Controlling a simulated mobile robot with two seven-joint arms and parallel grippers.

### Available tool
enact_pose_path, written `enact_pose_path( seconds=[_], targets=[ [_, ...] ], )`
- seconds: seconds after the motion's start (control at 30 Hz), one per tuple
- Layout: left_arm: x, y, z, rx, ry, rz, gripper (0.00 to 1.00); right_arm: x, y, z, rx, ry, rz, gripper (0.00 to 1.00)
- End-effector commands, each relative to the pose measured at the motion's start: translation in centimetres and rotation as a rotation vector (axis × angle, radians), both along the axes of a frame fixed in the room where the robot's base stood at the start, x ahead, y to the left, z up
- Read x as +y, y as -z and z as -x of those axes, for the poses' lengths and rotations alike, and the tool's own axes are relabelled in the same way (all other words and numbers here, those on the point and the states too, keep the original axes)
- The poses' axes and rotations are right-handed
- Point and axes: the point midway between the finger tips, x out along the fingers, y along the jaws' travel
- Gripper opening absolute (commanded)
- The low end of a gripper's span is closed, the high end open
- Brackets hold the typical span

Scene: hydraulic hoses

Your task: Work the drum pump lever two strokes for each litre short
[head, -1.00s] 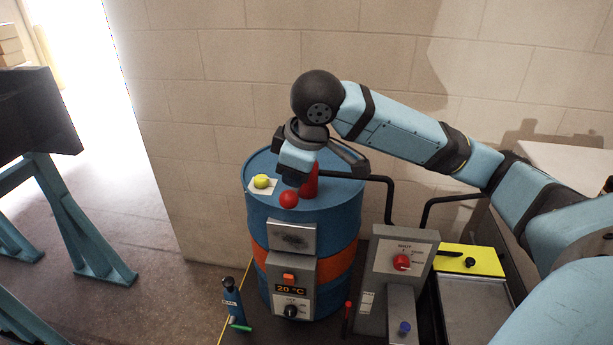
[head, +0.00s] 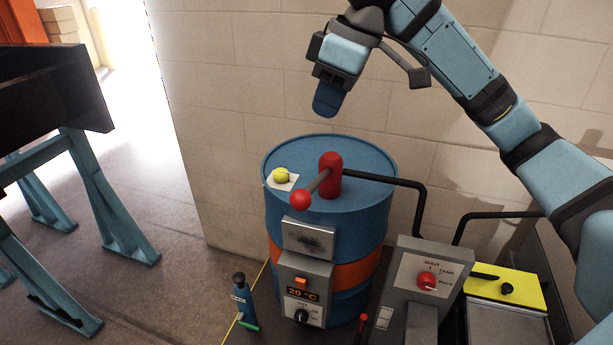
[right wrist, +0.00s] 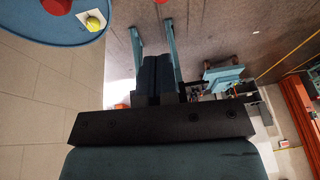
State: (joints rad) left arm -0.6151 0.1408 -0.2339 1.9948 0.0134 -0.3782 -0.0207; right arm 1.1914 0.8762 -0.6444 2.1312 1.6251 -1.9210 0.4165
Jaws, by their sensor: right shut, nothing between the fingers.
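The blue drum (head: 330,225) with an orange band stands against the wall in the head view. On its top is the red pump body (head: 330,176). Its grey lever, ending in a red ball knob (head: 300,199), points toward the front left. My right gripper (head: 328,103) is shut and empty, in the air above the drum and apart from the lever. In the right wrist view its fingers (right wrist: 160,78) show together, with the drum top (right wrist: 60,30) at the upper left. My left gripper is not in view.
A yellow-green knob (head: 281,175) sits on a white plate on the drum. A grey control box (head: 304,290) reads 20 °C. A grey selector box (head: 425,285) with a red knob stands at right. A dark trough on blue legs (head: 95,195) stands at left.

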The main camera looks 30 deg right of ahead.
Motion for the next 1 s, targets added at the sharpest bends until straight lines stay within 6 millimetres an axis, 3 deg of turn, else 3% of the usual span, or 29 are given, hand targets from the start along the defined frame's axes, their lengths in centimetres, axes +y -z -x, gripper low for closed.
enact_pose_path(
  seconds=[0.27, 0.7, 1.0],
  targets=[
    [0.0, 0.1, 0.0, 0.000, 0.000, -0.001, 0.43, 0.3, 1.4, -0.3, 0.002, 0.001, 0.000, 0.00],
    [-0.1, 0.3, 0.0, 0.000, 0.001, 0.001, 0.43, 2.6, 9.8, -1.8, 0.003, -0.001, 0.000, 0.00],
    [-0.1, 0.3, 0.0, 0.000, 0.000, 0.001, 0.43, 3.1, 13.2, -1.4, 0.000, 0.002, -0.001, 0.00]
  ],
)
